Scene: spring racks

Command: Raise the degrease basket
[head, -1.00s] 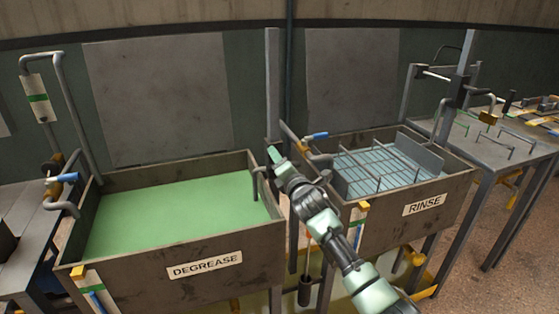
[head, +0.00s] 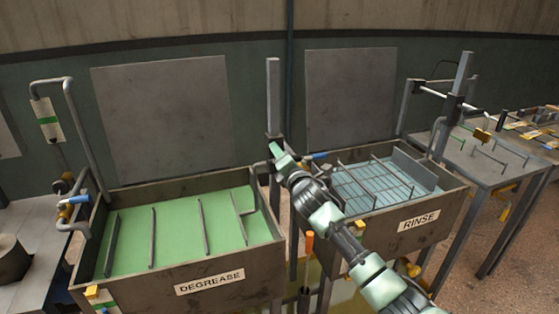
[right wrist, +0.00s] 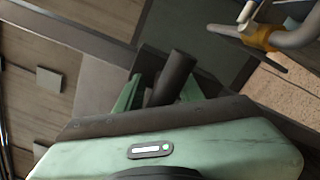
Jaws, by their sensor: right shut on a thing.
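The degrease basket (head: 153,238) shows as several dark bars standing out of the green liquid in the tank labelled DEGREASE (head: 145,287). The rest of it is hidden under the liquid. My right gripper (head: 277,152) is at the upright post (head: 273,95) by the tank's right end. In the right wrist view, its green fingers (right wrist: 160,88) are shut on a dark round handle (right wrist: 175,75). In the head view my gripper hides this handle. My left gripper is not in view.
The tank labelled RINSE (head: 418,221), with a wire basket (head: 375,183) in blue liquid, stands close on the right. A pipe with a blue-handled valve (head: 78,200) is at the degrease tank's left. A metal table (head: 490,170) stands far right.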

